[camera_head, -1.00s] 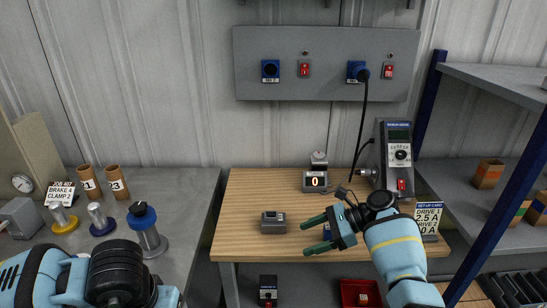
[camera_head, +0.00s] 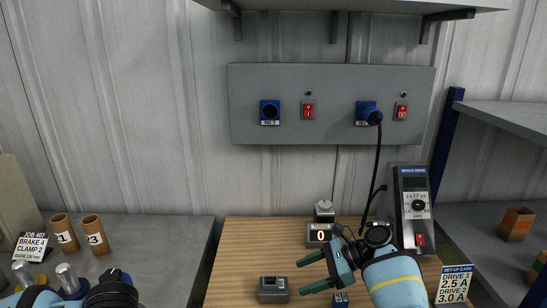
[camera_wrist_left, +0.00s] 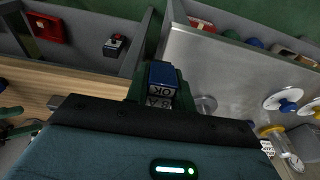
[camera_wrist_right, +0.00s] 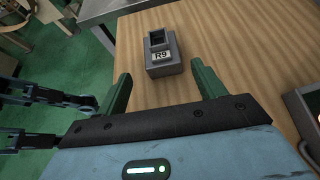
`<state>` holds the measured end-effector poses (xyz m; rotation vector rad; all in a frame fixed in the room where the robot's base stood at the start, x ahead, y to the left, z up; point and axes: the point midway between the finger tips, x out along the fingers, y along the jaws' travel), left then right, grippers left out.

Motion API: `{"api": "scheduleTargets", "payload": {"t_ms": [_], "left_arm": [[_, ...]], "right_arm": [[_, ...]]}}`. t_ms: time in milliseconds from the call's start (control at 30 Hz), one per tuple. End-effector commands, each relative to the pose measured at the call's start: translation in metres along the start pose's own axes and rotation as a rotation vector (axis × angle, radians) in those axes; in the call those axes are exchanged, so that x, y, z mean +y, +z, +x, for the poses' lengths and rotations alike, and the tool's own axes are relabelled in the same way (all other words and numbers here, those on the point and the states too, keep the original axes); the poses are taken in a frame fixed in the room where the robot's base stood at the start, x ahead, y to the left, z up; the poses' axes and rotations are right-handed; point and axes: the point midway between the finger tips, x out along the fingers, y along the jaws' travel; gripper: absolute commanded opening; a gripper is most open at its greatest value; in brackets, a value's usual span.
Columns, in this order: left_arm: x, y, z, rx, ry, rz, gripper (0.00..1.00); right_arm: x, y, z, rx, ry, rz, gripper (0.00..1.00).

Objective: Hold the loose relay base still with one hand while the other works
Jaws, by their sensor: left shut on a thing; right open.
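The loose relay base is a small grey block (camera_head: 273,291) with a dark socket on the wooden table. It also shows in the right wrist view, labelled R9 (camera_wrist_right: 163,58). My right gripper (camera_head: 306,273) is open and empty, to the right of the base in the head view. In the right wrist view the base lies beyond the fingertips (camera_wrist_right: 161,85), clear of both. My left gripper (camera_wrist_left: 160,88) is shut on a blue-topped block with a white label (camera_wrist_left: 162,75). In the head view only part of my left arm shows at the bottom left, without its fingertips.
A grey counter device reading 0 (camera_head: 319,235) and a bench drive (camera_head: 414,208) stand at the table's back. A set-up card (camera_head: 455,284) stands at the right. A small blue item (camera_head: 341,299) is near my right gripper. A socket panel (camera_head: 330,105) hangs on the wall.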

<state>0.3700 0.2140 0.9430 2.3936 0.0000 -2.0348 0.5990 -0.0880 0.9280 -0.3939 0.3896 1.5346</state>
Motion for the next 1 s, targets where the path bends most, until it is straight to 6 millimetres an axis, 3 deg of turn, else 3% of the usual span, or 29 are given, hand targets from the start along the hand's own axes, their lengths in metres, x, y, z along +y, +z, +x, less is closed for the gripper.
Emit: {"api": "scheduleTargets", "payload": {"t_ms": [367,700,1000], "left_arm": [[0.0,0.014,0.039,-0.062,0.0,0.0,0.02],[0.0,0.015,0.043,-0.069,0.0,0.0,0.02],[0.0,0.016,0.044,-0.071,0.0,0.0,0.02]], "right_arm": [[0.002,-0.005,0.052,-0.001,0.005,0.006,0.69],[0.0,-0.002,0.082,0.0,0.002,0.002,0.69],[0.0,-0.001,0.089,0.0,0.0,0.001,0.69]]}}
